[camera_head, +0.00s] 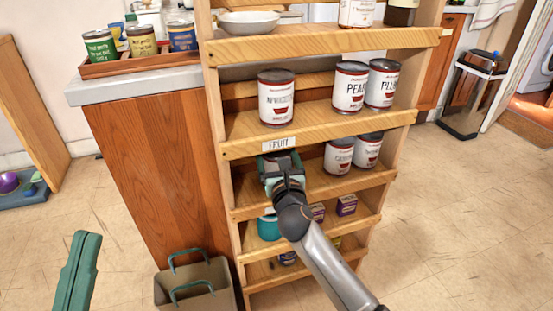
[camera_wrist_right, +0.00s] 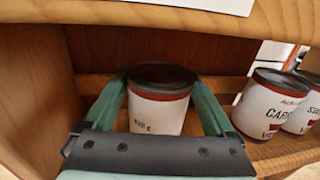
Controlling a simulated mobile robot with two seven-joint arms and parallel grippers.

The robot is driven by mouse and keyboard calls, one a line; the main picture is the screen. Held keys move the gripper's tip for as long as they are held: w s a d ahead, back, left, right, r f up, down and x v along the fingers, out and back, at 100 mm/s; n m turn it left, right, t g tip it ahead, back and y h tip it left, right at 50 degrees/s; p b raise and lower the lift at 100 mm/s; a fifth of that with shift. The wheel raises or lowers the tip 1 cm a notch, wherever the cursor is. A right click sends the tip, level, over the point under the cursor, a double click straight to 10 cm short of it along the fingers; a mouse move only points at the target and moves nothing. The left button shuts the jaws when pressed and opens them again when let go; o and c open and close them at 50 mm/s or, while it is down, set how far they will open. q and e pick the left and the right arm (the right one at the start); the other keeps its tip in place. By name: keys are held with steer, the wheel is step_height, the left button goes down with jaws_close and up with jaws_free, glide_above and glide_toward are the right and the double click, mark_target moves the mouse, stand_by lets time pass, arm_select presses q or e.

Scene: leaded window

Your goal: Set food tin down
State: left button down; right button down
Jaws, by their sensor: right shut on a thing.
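The food tin (camera_wrist_right: 158,115) has a white label, a red band and a dark lid. It is upright between the two green fingers of my right gripper (camera_wrist_right: 160,108), which is shut on it. In the head view my right gripper (camera_head: 281,172) reaches into the left part of the shelf level under the "FRUIT" label (camera_head: 268,144). The tin's base is hidden, so I cannot tell whether it touches the shelf board. My left gripper (camera_head: 78,272) shows only as a green part at the lower left, away from the shelf; its opening cannot be made out.
Two tins, one of them a white-labelled tin (camera_wrist_right: 272,105), stand right of the held tin on the same level. Fruit tins (camera_head: 350,87) stand on the level above. The shelf's left side wall is close by. A basket (camera_head: 180,290) stands on the floor.

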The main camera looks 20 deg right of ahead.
jaws_free()
steer(key=shift+f, duration=0.1)
